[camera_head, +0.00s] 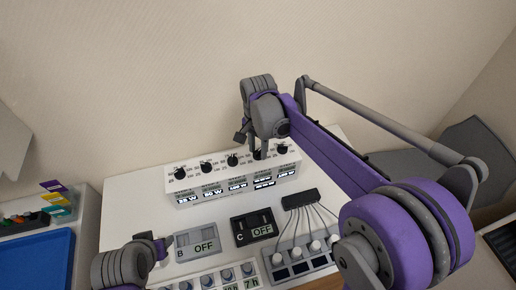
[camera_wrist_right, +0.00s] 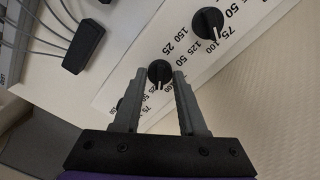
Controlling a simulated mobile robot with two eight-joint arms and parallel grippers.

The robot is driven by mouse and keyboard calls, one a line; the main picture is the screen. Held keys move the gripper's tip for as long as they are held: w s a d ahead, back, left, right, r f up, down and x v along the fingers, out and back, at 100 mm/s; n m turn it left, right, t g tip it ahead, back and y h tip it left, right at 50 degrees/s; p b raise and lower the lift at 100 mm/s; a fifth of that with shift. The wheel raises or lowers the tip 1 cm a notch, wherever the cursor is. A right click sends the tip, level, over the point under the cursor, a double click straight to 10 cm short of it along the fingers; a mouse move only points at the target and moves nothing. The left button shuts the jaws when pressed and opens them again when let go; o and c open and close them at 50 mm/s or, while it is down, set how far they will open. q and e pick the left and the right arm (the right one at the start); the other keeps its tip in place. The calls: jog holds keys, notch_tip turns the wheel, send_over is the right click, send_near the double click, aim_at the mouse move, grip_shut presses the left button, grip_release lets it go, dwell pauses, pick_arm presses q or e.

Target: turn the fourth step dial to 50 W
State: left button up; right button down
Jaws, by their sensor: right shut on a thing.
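A white panel box (camera_head: 238,185) carries a row of black step dials with number scales and small displays under them. My right gripper (camera_head: 257,148) reaches down onto the fourth dial from the left. In the right wrist view, its two fingers (camera_wrist_right: 161,76) are shut on the fourth dial (camera_wrist_right: 159,72), one on each side. A white pointer line on this dial points down in that view, but the value it marks is too small to be sure of. The third dial (camera_wrist_right: 208,23) is free beside it. My left gripper (camera_head: 155,247) is low at the left, and its fingers are unclear.
The fifth dial (camera_head: 282,148) stands close to the right of my right gripper. In front of the panel are a grey B switch box (camera_head: 197,243), a black C box (camera_head: 254,226) and a black block (camera_head: 300,198) with wires. A blue tray (camera_head: 38,262) is at the left.

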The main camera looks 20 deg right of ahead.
jog(key=n, duration=0.5)
jog(key=shift+n, duration=0.3)
jog(key=n+b, duration=0.1)
jog(key=n, duration=1.1)
jog(key=shift+n, duration=0.3)
jog(key=n, duration=0.5)
jog(key=shift+n, duration=0.3)
jog(key=shift+c, duration=2.3)
grip_release()
